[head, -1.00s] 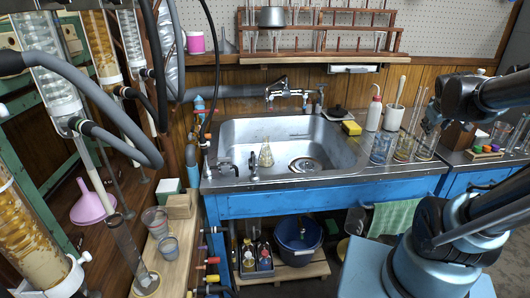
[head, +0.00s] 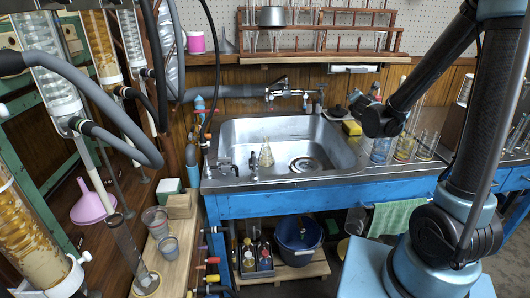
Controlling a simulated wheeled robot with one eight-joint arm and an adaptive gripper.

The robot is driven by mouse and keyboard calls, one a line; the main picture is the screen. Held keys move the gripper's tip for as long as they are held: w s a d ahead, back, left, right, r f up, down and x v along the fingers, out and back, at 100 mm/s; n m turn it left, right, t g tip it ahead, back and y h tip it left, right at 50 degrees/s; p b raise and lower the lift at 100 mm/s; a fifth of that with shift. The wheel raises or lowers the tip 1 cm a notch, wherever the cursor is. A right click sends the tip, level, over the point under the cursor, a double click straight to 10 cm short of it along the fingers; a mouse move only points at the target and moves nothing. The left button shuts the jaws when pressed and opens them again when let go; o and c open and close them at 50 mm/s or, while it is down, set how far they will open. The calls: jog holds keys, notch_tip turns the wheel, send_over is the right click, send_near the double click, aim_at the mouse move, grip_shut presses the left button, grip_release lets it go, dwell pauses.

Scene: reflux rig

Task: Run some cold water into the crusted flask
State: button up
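A conical glass flask (head: 266,154) with a yellowish tint stands upright in the left part of the steel sink (head: 232,136). Its crust is too small to make out. A metal tap (head: 277,91) is on the wall behind the sink, right of the flask; no running water can be seen. My gripper (head: 358,103) is at the end of my arm, near the sink's right rim and well to the right of the flask. It is small and dark, and its fingers cannot be told apart. It is apart from the flask and tap.
A yellow sponge (head: 352,128) lies right of the sink. Several glass beakers (head: 404,147) stand on the right counter, partly behind my arm. Glass columns and hoses (head: 90,85) crowd the left. Space above the basin is open.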

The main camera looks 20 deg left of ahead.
jog(key=s+a+f+n+y, duration=0.25)
jog(key=a+n, duration=0.45)
jog(key=a, duration=0.4)
jog(key=n+y, duration=0.4)
jog(key=n, duration=0.2)
send_near(305, 103)
jog(key=w, duration=0.2)
jog(key=shift+g, duration=0.3)
jog(key=shift+a+r+x, duration=0.15)
jog(key=shift+x, duration=2)
jog(key=shift+a+r+x, duration=0.15)
jog(key=shift+x, duration=2.05)
jog(key=shift+s, duration=0.3)
grip_shut()
jog(key=shift+w+d+n, duration=0.15)
jog(key=shift+w+n, duration=0.3)
jog(key=shift+n, duration=0.65)
jog(key=n, duration=0.5)
jog(key=shift+w+d+r, duration=0.25)
jog(key=shift+d+r, duration=0.05)
jog(key=shift+d, duration=0.1)
